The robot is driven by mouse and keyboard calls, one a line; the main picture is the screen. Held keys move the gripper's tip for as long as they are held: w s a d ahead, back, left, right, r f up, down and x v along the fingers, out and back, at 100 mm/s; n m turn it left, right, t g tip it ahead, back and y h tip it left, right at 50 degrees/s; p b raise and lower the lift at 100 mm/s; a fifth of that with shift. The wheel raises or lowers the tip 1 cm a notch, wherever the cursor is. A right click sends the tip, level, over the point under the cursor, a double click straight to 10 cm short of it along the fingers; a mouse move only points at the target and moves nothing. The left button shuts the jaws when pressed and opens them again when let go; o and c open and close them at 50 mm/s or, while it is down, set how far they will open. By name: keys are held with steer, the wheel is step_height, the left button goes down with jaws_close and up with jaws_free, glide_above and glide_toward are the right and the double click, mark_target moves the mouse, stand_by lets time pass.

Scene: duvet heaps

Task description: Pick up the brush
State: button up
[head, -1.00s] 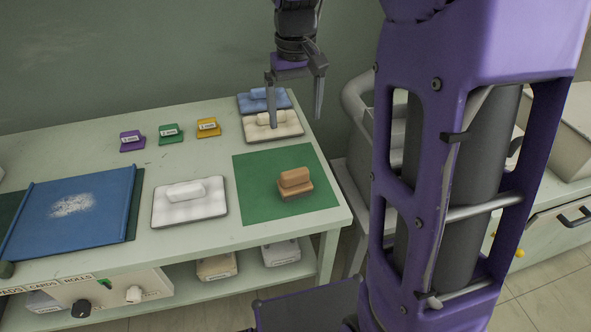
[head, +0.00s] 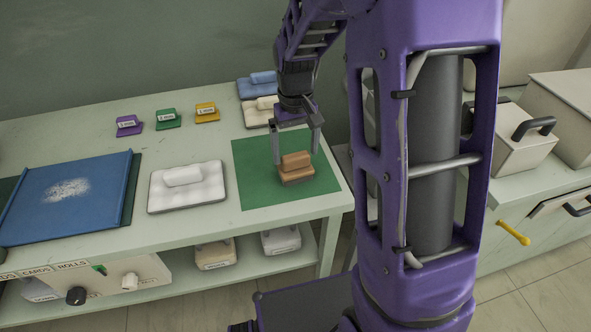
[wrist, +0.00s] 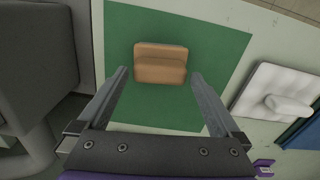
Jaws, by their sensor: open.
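The brush (head: 296,168) is a tan block with a raised handle. It lies on the green mat (head: 262,193) near the table's right end. My gripper (head: 296,158) is open above the mat, with its two fingers spread to the left and right of the brush in the head view. In the wrist view the brush (wrist: 160,65) lies beyond the fingertips (wrist: 158,72), about centred between them. No contact shows, and the exact height of the fingers over the mat is hard to tell.
A white padded block (head: 186,185) lies left of the mat. Blue (head: 263,86) and cream (head: 256,115) blocks lie behind it. Small labelled purple, green and yellow (head: 207,112) blocks and a blue tray (head: 40,215) are farther left. A low shelf holds more blocks (head: 281,239).

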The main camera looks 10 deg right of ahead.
mark_target(296, 155)
step_height(296, 155, down, 2)
steer(key=shift+f, duration=0.1)
steer(key=c, duration=1.2)
steer(key=shift+r+p, duration=0.95)
steer(key=shift+r, duration=4.15)
